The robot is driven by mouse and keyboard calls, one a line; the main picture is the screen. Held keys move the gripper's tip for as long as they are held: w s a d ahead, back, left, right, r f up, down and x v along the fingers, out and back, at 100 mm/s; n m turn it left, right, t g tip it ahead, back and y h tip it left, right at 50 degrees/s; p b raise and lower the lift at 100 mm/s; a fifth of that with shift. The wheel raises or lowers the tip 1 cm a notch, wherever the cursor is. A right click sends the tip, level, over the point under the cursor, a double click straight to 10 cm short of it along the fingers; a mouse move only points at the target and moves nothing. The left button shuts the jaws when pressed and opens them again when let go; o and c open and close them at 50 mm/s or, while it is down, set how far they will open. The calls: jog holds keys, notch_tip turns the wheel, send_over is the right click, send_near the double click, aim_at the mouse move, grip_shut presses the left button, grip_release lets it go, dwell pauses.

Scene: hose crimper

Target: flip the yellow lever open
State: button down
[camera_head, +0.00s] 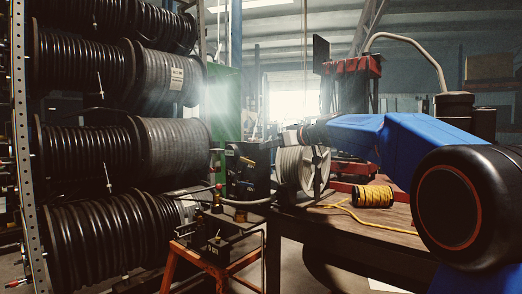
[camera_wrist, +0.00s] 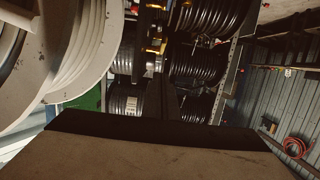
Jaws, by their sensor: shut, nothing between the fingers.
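The black crimper (camera_head: 247,172) stands at the left end of the workbench in the head view. A small yellow piece (camera_head: 248,162) shows on its front; it is too small to tell whether this is the lever or how it is set. My gripper (camera_head: 290,137) is at the end of the blue arm, above and to the right of the crimper and apart from it. It is small and dark here, shut and empty. The lever cannot be made out in the wrist view, where a large dark brown surface (camera_wrist: 150,155) fills the bottom.
A pale hose reel (camera_head: 293,168) stands just right of the crimper, below my gripper; it looms at upper left in the wrist view (camera_wrist: 85,50). A yellow cord spool (camera_head: 372,196) sits on the bench (camera_head: 345,232). Racked black hose spools (camera_head: 90,150) fill the left.

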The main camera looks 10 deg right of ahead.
jog(key=s+d, duration=0.3)
jog(key=s, duration=0.2)
jog(key=shift+d, duration=0.25)
jog(key=shift+w+r, duration=0.1)
